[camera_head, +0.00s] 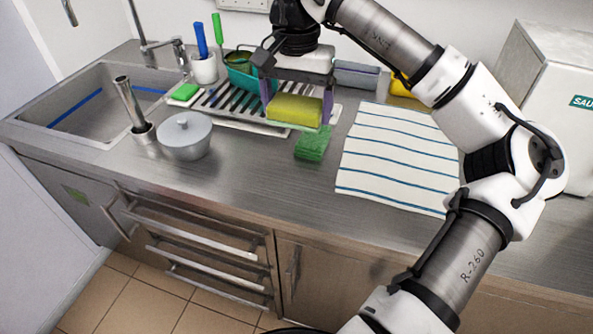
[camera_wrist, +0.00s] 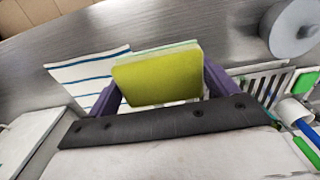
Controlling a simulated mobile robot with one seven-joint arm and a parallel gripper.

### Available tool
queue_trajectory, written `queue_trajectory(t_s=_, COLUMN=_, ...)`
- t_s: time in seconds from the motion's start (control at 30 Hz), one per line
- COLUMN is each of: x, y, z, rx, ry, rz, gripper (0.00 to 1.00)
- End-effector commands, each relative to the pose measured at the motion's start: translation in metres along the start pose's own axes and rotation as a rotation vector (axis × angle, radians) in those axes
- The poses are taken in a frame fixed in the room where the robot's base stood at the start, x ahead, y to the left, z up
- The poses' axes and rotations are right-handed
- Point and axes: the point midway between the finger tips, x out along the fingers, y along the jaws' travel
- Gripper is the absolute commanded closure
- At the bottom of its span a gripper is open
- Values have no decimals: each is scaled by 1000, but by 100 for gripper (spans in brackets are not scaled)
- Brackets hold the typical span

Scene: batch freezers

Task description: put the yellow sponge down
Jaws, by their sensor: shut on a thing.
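The yellow sponge (camera_head: 295,110) has a thin green layer along its lower edge. My gripper (camera_head: 297,103) is shut on it, with one purple finger at each end. In the head view the sponge appears above the counter, in front of the slatted drying rack (camera_head: 225,107). In the wrist view the sponge (camera_wrist: 158,78) shows its yellow face between the purple fingers of my gripper (camera_wrist: 160,85), and it hides part of the rack and the counter below.
A striped towel (camera_head: 398,155) lies to the right. A lidded grey pot (camera_head: 184,136), a metal cylinder (camera_head: 137,115) and the sink (camera_head: 80,100) are to the left. Bare counter (camera_head: 260,170) lies in front.

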Motion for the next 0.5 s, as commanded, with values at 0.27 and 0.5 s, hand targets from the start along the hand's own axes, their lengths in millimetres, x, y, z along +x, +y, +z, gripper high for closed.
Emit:
queue_trajectory(t_s=0.27, x=74, y=0, z=1, rx=0, ry=-6, rz=-1, gripper=36)
queue_trajectory(t_s=0.5, x=121, y=0, z=1, rx=0, ry=-3, rz=-2, gripper=36)
